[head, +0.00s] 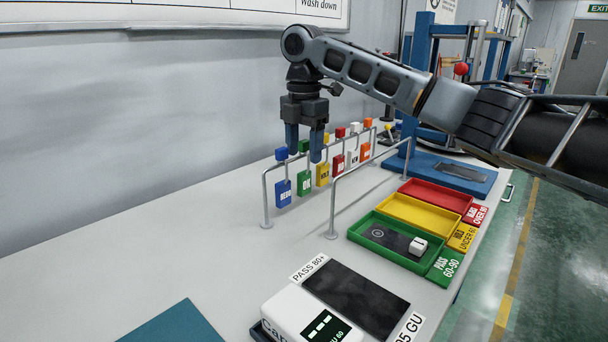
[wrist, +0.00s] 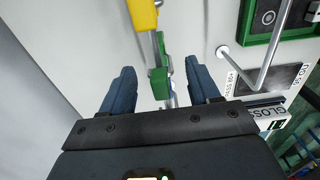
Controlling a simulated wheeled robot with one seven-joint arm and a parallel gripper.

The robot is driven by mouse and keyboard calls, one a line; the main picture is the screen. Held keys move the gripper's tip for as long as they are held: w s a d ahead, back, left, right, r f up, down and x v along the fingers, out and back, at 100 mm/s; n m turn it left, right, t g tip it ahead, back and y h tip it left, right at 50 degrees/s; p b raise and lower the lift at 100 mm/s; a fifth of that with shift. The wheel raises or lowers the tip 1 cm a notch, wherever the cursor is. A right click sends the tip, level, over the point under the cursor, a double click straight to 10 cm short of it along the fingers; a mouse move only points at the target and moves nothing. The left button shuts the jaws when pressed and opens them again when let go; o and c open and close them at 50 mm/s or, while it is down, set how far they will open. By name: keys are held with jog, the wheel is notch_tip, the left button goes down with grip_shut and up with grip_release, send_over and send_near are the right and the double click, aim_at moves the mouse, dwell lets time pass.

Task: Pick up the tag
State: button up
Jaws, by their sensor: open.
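Several coloured tags hang in a row from a metal rail, each with a small block of the same colour above it. They are blue (head: 283,194), green (head: 304,184), yellow (head: 323,174), red (head: 338,163), white (head: 352,157) and orange (head: 365,151). My gripper (head: 304,152) points down over the near end of the row, open and empty, around the green block's height. In the wrist view a green piece (wrist: 159,82) shows between the spread fingers (wrist: 160,74), apart from both. A yellow piece (wrist: 143,14) is beyond it. The blue tag is not clearly seen there.
A second metal rail (head: 357,171) stands in front of the row. Green (head: 357,232), yellow (head: 400,226) and red (head: 440,203) trays lie to the right. A white device (head: 287,310) and dark pad (head: 356,300) are nearer.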

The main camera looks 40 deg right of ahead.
jog(key=shift+f, duration=0.45)
grip_shut()
dwell(0.3)
jog(key=shift+r, duration=0.1)
